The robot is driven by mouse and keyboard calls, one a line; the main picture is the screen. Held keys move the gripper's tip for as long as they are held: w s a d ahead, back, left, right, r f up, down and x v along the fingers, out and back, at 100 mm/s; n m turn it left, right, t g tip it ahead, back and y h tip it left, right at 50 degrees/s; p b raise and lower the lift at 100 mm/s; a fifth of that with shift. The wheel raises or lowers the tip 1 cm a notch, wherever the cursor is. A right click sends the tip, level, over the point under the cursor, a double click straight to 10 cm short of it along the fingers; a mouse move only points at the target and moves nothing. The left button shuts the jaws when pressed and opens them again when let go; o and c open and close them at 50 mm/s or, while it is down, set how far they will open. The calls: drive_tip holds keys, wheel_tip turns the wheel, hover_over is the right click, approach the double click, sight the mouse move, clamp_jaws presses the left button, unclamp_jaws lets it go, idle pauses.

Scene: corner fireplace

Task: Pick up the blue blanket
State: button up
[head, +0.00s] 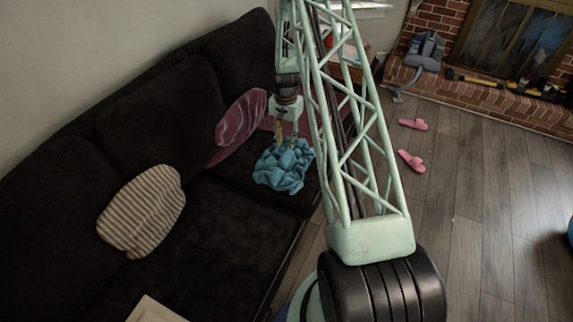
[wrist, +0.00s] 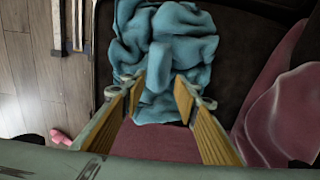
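The blue blanket (head: 283,167) lies crumpled on the dark sofa seat, near its far end in the head view. It also fills the upper middle of the wrist view (wrist: 175,45). My gripper (head: 286,139) is right at the blanket, over its top edge. In the wrist view my gripper (wrist: 160,92) has its two fingers apart, with a raised fold of the blanket between or just beyond the tips. I cannot tell whether the fingers touch the cloth. The blanket's far side is cut off by the wrist view's top edge.
The dark sofa (head: 215,235) holds a striped pillow (head: 143,211) and a mauve pillow (head: 241,117) close beside the blanket. Pink slippers (head: 412,160) lie on the wooden floor (head: 470,215) to the right. A brick fireplace (head: 490,92) stands at the back right.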

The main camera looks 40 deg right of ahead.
sight(287, 149)
drive_tip(key=shift+f, duration=0.25)
drive_tip(key=shift+s+d+f+b, duration=0.1)
drive_tip(key=shift+f+b, duration=0.65)
drive_tip(key=shift+f, duration=1.8)
clamp_jaws()
